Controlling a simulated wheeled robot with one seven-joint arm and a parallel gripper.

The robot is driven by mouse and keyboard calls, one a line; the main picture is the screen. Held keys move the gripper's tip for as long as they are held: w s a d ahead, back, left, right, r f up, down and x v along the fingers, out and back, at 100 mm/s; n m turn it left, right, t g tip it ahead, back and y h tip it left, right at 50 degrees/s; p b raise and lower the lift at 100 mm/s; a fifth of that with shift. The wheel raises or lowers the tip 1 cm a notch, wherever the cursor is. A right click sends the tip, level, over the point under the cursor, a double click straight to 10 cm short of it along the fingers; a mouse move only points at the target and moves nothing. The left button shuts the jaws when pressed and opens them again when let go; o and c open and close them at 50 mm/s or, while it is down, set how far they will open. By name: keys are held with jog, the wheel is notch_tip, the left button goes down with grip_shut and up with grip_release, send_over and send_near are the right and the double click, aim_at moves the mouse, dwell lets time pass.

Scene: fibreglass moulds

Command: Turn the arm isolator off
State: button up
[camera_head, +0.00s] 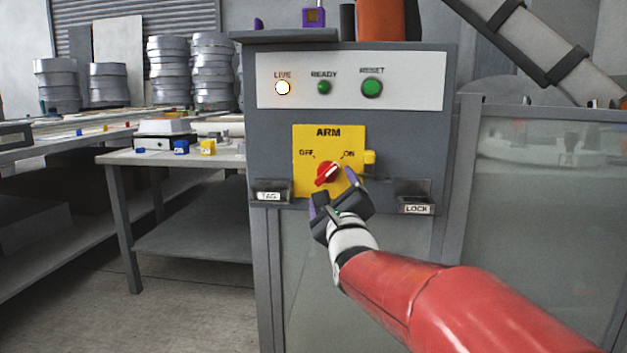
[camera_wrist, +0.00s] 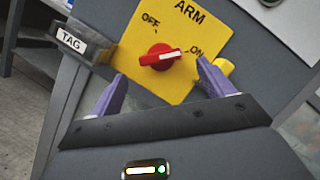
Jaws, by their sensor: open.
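The arm isolator is a red rotary knob (camera_head: 326,173) with a white pointer on a yellow plate (camera_head: 303,180) marked ARM, OFF and ON. The plate is on the front of a grey control cabinet. The white pointer is towards the ON mark. In the wrist view the knob (camera_wrist: 158,57) lies ahead of the fingers, near the middle. My gripper (camera_head: 334,190) is just below and in front of the knob, its purple fingers apart. In the wrist view the open gripper (camera_wrist: 160,88) has one finger to each side below the knob, with nothing between the fingertips.
A TAG holder (camera_head: 270,192) and a LOCK holder (camera_head: 415,200) jut out either side of the plate. A yellow tab (camera_head: 369,158) sticks out at the plate's right edge. Above, the LIVE lamp (camera_head: 283,88) glows white. A grey workbench (camera_head: 180,158) stands to the left.

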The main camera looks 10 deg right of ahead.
aim_at(328, 178)
jog(key=x, duration=0.6)
jog(key=shift+p, duration=0.35)
jog(key=shift+c, duration=0.3)
jog(key=c, duration=0.9)
